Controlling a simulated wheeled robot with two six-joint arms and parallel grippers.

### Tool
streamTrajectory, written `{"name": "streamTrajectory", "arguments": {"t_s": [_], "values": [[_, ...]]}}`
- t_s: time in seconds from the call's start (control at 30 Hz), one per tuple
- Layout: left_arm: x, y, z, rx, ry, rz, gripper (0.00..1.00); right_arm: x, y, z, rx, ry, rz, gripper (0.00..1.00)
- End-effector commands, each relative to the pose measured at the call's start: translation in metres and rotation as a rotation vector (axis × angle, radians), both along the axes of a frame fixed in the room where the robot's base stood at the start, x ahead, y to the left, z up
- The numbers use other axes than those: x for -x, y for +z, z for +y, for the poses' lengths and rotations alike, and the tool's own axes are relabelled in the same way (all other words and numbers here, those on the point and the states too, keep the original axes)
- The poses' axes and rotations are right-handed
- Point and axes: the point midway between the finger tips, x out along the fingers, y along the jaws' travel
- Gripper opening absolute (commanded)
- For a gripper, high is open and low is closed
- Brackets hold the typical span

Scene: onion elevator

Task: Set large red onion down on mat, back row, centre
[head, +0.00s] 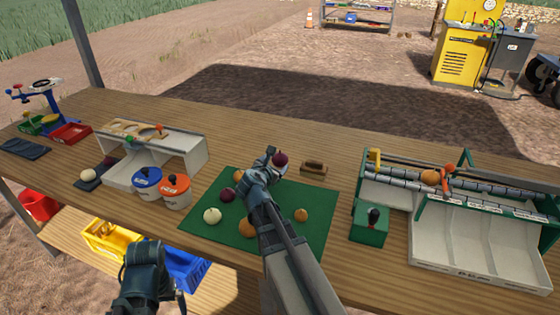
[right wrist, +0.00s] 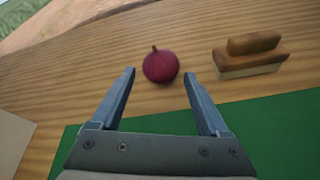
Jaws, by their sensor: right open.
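The large red onion (head: 280,158) is dark purple-red and appears over the wooden table just beyond the back edge of the green mat (head: 205,228). My right gripper (head: 274,163) is open, with a finger on either side of the onion. In the right wrist view the onion (right wrist: 160,66) lies between the fingertips with a gap to each, against bare wood. Whether it rests on the table is hard to tell. My right arm hides the middle of the mat. My left gripper (head: 145,285) hangs low at the front; its jaws are unclear.
On the mat are another red onion (head: 228,194), a white onion (head: 212,216) and several orange ones (head: 301,215). A wooden brush (head: 314,168) lies behind the mat. Lidded pots (head: 176,192) stand left; a green box (head: 370,224) and a roller sorter (head: 465,240) stand right.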

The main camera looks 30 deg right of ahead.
Motion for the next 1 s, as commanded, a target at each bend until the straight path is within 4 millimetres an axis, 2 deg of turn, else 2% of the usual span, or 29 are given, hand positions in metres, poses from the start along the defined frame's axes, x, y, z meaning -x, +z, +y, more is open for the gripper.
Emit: {"name": "streamTrajectory", "arguments": {"t_s": [0.3,0.57,0.67,0.97,1.0], "values": [[0.000,-0.019,0.000,0.000,0.000,0.000,1.00,-0.028,-0.019,-0.030,-0.001,-0.003,-0.001,0.78],[0.000,-0.019,0.000,0.000,0.000,0.000,1.00,-0.030,-0.019,-0.033,0.000,-0.001,0.000,0.78],[0.000,-0.019,0.000,0.000,0.000,0.000,1.00,-0.030,-0.019,-0.033,0.000,-0.001,0.000,0.64],[0.000,-0.019,0.000,0.000,0.000,0.000,1.00,-0.030,-0.019,-0.033,-0.001,-0.001,0.000,0.10],[0.000,-0.019,0.000,0.000,0.000,0.000,1.00,-0.030,-0.019,-0.033,0.000,-0.001,0.000,0.09]]}}
